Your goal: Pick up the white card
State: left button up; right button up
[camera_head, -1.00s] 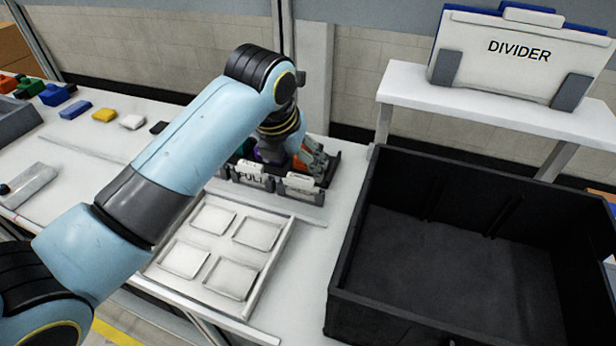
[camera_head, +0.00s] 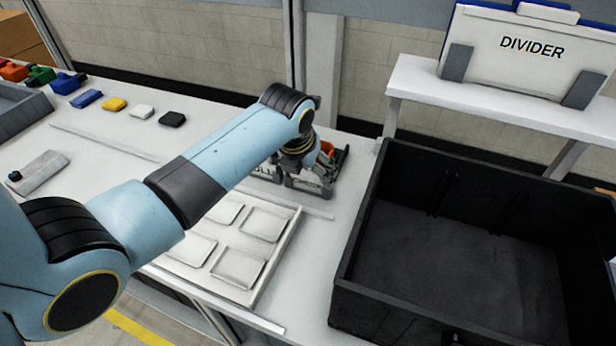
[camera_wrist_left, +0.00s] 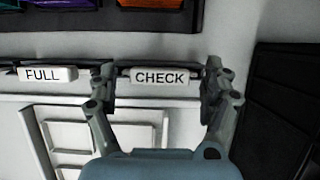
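A white card marked CHECK (camera_wrist_left: 159,77) stands in a dark holder at the middle of the left wrist view. It also shows in the head view (camera_head: 308,184), partly hidden under my left wrist. My left gripper (camera_wrist_left: 158,88) is open, with one finger on each side of the CHECK card and a small gap at each end. In the head view my left gripper (camera_head: 318,163) is over the holder at the back of the table. A second white card marked FULL (camera_wrist_left: 45,74) stands to the left of it. My right gripper is not in view.
A white tray with square recesses (camera_head: 278,262) lies in front of the holders. A large black crate (camera_head: 350,265) stands at right, below a white shelf (camera_head: 480,100) bearing a DIVIDER board (camera_head: 520,50). Small coloured blocks lie at the back left, including a white one (camera_head: 141,111).

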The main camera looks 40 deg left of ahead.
pick_arm(q)
jog(key=c, duration=0.6)
jog(key=shift+r, duration=0.1)
